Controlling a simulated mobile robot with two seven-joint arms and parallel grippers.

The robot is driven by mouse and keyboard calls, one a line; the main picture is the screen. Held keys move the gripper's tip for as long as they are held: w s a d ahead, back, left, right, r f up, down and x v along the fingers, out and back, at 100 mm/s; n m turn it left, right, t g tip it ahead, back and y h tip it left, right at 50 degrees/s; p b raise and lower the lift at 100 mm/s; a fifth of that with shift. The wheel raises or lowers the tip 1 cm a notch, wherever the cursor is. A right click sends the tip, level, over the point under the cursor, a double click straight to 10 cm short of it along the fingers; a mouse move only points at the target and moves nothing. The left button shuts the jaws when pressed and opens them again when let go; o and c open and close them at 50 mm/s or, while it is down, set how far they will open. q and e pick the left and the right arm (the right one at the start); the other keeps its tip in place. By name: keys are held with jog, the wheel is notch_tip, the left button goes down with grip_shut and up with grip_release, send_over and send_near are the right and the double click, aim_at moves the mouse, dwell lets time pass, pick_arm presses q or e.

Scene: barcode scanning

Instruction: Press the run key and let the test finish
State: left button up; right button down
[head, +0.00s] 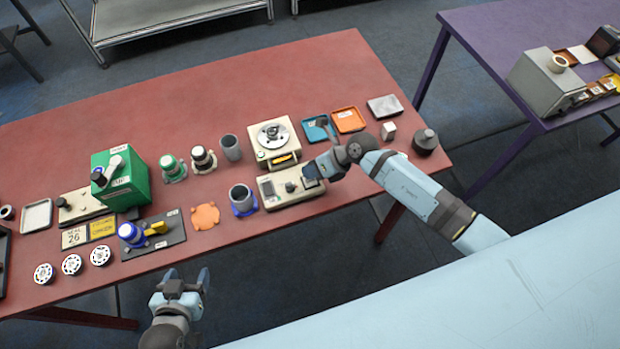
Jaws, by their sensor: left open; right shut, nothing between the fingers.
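A beige box-shaped device (283,203) with a dark panel and a dark knob on top sits near the front edge of the red table. My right gripper (309,173) is shut and empty, with its tips low at the right end of this device. I cannot tell whether the tips touch it. The gripper hides that end, and no run key can be made out. Behind it stands a cream machine (259,143) with a round metal plate and a yellow-orange front panel. My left gripper (187,276) is open and empty, in front of the table's front edge.
Left of the device are a grey cup (241,196) on a blue base and an orange disc (205,216). A green box (117,183) stands further left. Blue (317,130) and orange (348,119) trays, a white cube (388,130) and a dark weight (425,141) lie around my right arm.

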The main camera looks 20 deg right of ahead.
dwell(0.6)
jog(key=shift+f, duration=0.4)
jog(key=shift+f+b, duration=0.45)
dwell(0.5)
dwell(0.3)
jog(key=shift+r+p, duration=0.85)
notch_tip(320, 180, up, 5)
jog(key=p, duration=0.4)
jog(key=shift+r+p, duration=0.1)
jog(key=shift+p, duration=0.25)
